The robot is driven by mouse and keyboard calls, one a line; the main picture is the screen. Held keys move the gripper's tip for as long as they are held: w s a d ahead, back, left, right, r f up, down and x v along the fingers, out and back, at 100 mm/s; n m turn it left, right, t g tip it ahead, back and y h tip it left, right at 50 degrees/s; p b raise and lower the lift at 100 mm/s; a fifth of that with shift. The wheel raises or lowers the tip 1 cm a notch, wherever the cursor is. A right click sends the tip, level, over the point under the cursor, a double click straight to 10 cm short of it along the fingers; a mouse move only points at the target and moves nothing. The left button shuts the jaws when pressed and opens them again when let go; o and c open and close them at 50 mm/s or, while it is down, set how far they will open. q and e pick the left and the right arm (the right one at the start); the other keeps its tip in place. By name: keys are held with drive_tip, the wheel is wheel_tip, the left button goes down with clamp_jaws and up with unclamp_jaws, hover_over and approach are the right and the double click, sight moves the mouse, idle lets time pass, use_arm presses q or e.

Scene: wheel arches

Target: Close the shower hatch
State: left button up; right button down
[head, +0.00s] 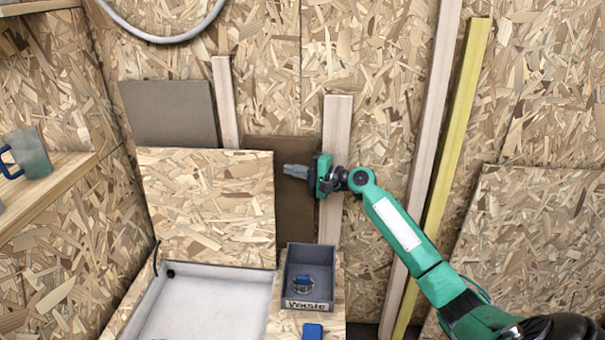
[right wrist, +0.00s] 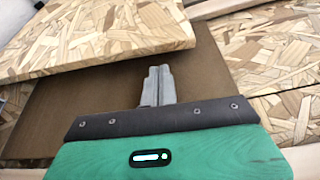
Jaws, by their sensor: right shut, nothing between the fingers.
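The shower hatch (head: 207,208) is a chipboard panel standing open, raised at the back of the white shower tray (head: 205,308). Its edge also shows in the right wrist view (right wrist: 110,38). My right gripper (head: 287,171) is shut and empty. It points left, just beyond the hatch's upper right edge, in front of a brown panel. In the right wrist view its closed fingers (right wrist: 158,84) lie close to the hatch edge; I cannot tell whether they touch. My left gripper is not in view.
A grey box labelled Waste (head: 308,278) stands right of the tray, with a blue-and-metal item inside. A blue object (head: 312,331) lies in front of it. Wooden planks (head: 335,170) and a yellow beam (head: 455,130) lean at the back. A mug (head: 27,153) stands on the left shelf.

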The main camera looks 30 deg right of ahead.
drive_tip(key=x, duration=0.4)
drive_tip(key=shift+w+a, duration=0.1)
drive_tip(key=shift+w, duration=0.1)
drive_tip(key=shift+a, duration=0.1)
